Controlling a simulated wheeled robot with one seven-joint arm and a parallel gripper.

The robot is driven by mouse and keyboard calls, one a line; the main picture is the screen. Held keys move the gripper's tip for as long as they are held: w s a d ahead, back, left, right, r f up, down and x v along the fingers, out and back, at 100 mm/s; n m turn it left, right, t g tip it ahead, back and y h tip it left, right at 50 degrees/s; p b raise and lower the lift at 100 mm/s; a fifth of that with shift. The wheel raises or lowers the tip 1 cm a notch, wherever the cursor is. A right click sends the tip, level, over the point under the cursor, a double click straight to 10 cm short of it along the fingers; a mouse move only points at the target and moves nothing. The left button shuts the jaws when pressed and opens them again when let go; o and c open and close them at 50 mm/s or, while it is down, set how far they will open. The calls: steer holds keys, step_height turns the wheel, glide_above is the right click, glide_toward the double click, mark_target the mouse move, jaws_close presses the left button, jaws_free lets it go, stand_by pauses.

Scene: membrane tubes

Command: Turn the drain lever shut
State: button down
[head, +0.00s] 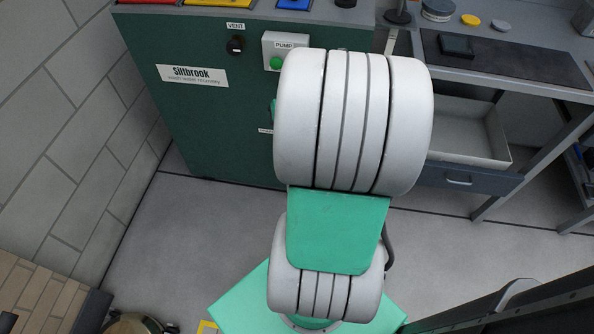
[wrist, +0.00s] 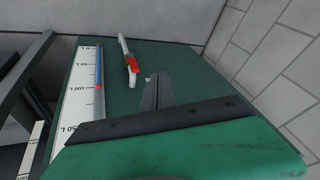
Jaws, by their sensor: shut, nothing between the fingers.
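In the wrist view a white lever with a red part (wrist: 132,64) is mounted on the dark green cabinet face; it looks like the drain lever. Its long white arm points up in the picture, tilted slightly left. My gripper (wrist: 158,76) is shut and empty. Its fingertips appear just right of and below the red part, with a visible gap in the picture; whether they are apart in depth I cannot tell. A small white label sits between them, too small to read. In the head view my arm hides the lever and the gripper.
A level gauge (wrist: 98,85) with a blue and red column stands left of the lever. In the head view the green cabinet (head: 205,125) carries a VENT knob (head: 236,45) and a PUMP box (head: 285,50). A bench with an open drawer (head: 460,135) stands to the right.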

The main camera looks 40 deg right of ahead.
steer(key=s+d+f+m+t+b, duration=0.1)
steer(key=s+d+f+m+b, duration=0.15)
steer(key=d+f, duration=0.4)
steer(key=s+d+f+m+t+b, duration=0.1)
steer(key=s+d+f+b, duration=0.15)
steer(key=d+f, duration=0.35)
steer(key=w+a+f+b, duration=0.3)
steer(key=w+f+b, duration=0.2)
steer(key=w+f, duration=0.3)
steer(key=shift+w+a+h, duration=0.2)
steer(key=shift+w+h, duration=0.2)
steer(key=shift+w, duration=0.35)
steer(key=shift+r, duration=0.1)
